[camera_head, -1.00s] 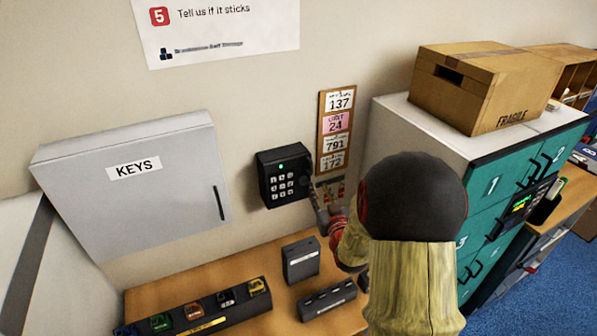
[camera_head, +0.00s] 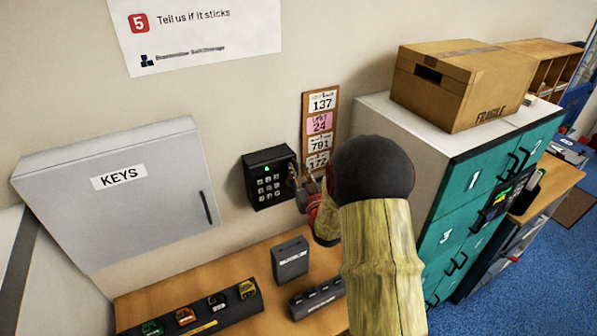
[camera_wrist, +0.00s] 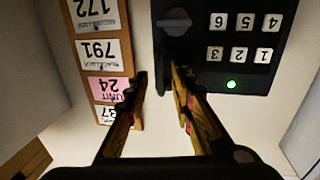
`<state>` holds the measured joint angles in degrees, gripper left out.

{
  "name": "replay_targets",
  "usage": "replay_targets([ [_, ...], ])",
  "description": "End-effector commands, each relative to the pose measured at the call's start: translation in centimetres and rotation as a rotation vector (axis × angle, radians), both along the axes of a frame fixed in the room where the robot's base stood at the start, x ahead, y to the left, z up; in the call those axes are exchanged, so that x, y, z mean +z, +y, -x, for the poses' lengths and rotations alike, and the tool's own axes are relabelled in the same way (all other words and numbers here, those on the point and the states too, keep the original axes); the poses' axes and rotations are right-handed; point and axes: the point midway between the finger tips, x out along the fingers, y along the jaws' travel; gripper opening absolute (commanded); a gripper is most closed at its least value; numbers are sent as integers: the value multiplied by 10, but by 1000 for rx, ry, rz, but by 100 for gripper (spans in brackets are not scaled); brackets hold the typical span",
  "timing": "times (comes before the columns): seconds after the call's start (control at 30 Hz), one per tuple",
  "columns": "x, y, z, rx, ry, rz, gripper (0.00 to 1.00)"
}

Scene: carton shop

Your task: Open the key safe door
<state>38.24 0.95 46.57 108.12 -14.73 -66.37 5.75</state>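The key safe is a black wall box (camera_head: 262,203) with a keypad and a lit green light. It hangs right of the grey KEYS cabinet. In the wrist view, upside down, the key safe (camera_wrist: 240,75) shows its number keys and a round knob (camera_wrist: 174,21). My gripper (camera_head: 303,182) is at the right edge of the box.
The grey KEYS cabinet (camera_head: 115,205) is to the left. A board of number tags (camera_head: 319,130) hangs close right of the safe. Below is a wooden counter (camera_head: 190,280) with a small grey box (camera_head: 290,260). Teal lockers (camera_head: 465,200) with a carton (camera_head: 460,82) stand at right.

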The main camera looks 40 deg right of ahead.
Motion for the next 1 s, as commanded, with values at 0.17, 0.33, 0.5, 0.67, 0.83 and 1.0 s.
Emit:
replay_targets([
  [0.17,0,0,0,0,0,0,24],
  [0.33,0,0,0,0,0,0,16],
  [0.5,0,0,0,0,0,0,7],
  [0.67,0,0,0,0,0,0,0],
  [0.83,0,0,0,-1,0,0,0],
  [1.0,0,0,0,-1,0,-1,0],
])
